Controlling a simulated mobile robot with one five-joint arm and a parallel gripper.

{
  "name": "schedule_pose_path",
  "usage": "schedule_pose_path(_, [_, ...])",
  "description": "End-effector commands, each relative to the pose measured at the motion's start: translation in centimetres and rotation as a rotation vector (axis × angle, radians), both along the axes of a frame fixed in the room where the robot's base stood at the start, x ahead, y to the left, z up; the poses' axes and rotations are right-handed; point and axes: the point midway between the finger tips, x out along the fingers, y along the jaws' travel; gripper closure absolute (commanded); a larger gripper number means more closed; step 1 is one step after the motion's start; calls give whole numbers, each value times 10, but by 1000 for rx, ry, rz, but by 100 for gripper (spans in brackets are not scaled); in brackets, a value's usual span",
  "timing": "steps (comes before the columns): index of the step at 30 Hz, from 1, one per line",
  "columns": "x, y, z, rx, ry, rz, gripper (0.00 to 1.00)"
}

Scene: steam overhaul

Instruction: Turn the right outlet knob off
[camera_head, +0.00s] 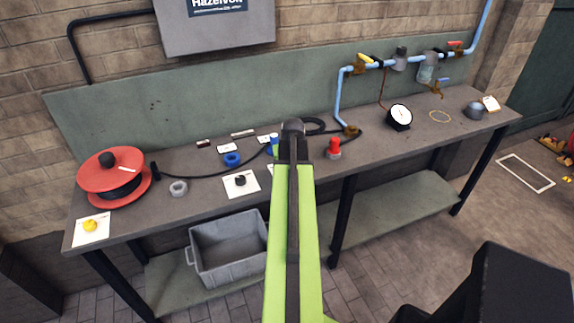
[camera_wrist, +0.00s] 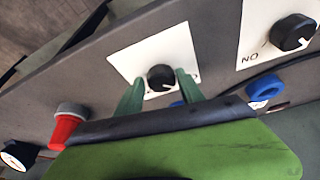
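A black round knob (camera_wrist: 161,76) sits on a white plate (camera_wrist: 122,57) in the wrist view. My gripper (camera_wrist: 158,86) is open, with one green finger on each side of this knob; a gap shows between each finger and the knob. The knob's exact setting is too small to tell. In the head view my green arm hides this knob and my fingertips. A second black knob (camera_wrist: 293,32) on a white plate, with letters reading NO in the picture, lies to the right; it also shows in the head view (camera_head: 240,181), left of my arm.
A blue ring (camera_head: 232,159), a red reel (camera_head: 105,175) and a gauge (camera_head: 400,115) are on the bench. A grey bin (camera_head: 235,277) sits below.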

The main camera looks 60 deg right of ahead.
Motion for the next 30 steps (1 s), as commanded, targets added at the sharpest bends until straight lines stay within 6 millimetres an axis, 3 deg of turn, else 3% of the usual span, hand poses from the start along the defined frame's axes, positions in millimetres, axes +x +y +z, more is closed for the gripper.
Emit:
schedule_pose_path(3, [1, 0, 0, -1, -2, 0, 41])
schedule_pose_path(16, [0, 2, 11, -3, -5, -1, 41])
schedule_pose_path(20, [-5, 7, 30, -3, -5, -1, 41])
schedule_pose_path(30, [-26, 29, 105, -3, -4, -1, 41])
